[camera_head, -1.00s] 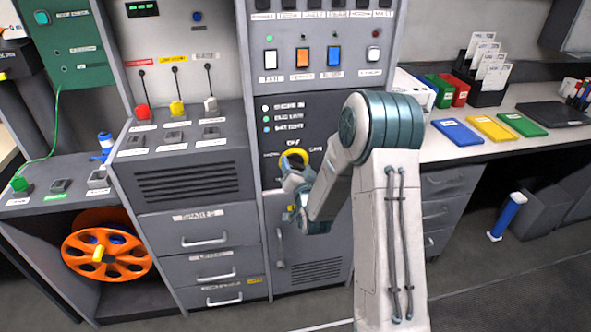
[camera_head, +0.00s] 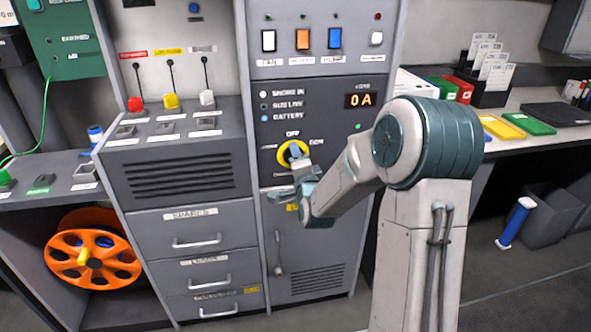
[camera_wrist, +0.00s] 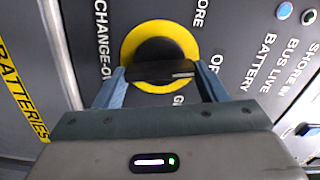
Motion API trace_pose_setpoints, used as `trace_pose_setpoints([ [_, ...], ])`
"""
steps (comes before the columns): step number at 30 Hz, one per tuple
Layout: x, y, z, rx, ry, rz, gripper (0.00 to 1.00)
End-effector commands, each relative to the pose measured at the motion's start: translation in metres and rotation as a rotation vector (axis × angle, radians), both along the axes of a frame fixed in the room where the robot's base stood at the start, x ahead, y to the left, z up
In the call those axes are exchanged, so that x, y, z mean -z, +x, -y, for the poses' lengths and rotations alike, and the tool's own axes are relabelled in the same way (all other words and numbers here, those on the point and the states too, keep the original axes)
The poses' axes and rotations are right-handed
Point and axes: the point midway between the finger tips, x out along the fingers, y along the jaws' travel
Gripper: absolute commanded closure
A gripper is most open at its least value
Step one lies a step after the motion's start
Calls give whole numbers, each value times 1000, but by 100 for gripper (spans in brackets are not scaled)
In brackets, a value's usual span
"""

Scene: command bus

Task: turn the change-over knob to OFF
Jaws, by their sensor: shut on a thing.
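The change-over knob (camera_head: 290,153) is on the dark panel of the middle cabinet, below the OFF label, with a yellow ring around it. In the wrist view the knob's dark bar (camera_wrist: 160,70) lies nearly level across the yellow ring (camera_wrist: 160,30). A pale mark is at the bar's right end, on the side of the OFF label (camera_wrist: 216,66). SHORE is above right and GEN below right, partly hidden. My gripper (camera_head: 299,160) is shut on the bar, one blue finger at each end. It also shows in the wrist view (camera_wrist: 161,78).
Above the knob are a lit BATTERY lamp (camera_head: 264,118) and a display (camera_head: 361,100) reading 0 A. Rocker switches (camera_head: 302,40) sit higher. A grey drawer unit (camera_head: 190,240) stands left, with an orange reel (camera_head: 60,262) beyond. A door handle (camera_head: 278,255) is below the knob.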

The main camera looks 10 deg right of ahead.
Motion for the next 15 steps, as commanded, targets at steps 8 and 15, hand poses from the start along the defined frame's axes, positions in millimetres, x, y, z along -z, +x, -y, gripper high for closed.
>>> trace_pose_setpoints([
  [8, 2, 0, -1, -2, 147, -1, 57],
  [15, 1, 0, -1, -2, 203, -1, 57],
])
